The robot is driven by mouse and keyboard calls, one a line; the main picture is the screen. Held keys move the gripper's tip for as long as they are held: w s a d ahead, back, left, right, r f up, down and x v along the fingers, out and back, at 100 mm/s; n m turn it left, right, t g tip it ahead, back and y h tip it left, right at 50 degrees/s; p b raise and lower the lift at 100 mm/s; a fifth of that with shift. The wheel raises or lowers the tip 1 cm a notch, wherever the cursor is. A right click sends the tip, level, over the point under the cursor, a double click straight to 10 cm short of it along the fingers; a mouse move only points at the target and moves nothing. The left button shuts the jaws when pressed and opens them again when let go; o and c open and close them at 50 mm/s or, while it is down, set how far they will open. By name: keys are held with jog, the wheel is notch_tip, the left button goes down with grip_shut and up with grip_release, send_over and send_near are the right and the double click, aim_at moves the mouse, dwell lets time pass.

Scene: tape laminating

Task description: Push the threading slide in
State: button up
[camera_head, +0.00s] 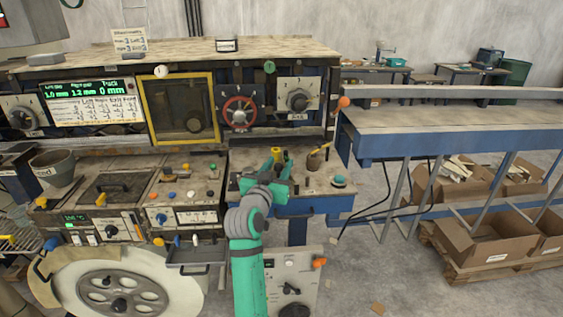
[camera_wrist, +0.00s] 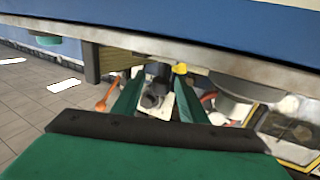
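My gripper (camera_head: 275,166) is over the small blue-sided work table (camera_head: 305,205), in front of the machine. In the wrist view, which looks upside down, its two green fingers (camera_wrist: 159,76) stand apart with nothing clearly held between them. A yellow-topped post (camera_head: 277,154) stands close behind the gripper in the head view. Its yellow part also shows near the right fingertip in the wrist view (camera_wrist: 180,68); I cannot tell whether they touch. I cannot identify the threading slide for sure; the gripper and arm hide part of that table.
A red handwheel (camera_head: 239,112) and a dark knob panel (camera_head: 297,100) are on the machine behind. A tape-like brown tool (camera_head: 318,157) and a teal cup (camera_head: 339,181) stand right of the gripper. A long bench (camera_head: 440,118) extends right. A large reel (camera_head: 122,290) is lower left.

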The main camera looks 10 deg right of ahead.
jog(key=v, duration=0.7)
jog(key=shift+s+a, duration=0.2)
jog(key=shift+s, duration=0.05)
jog(key=shift+c, duration=0.6)
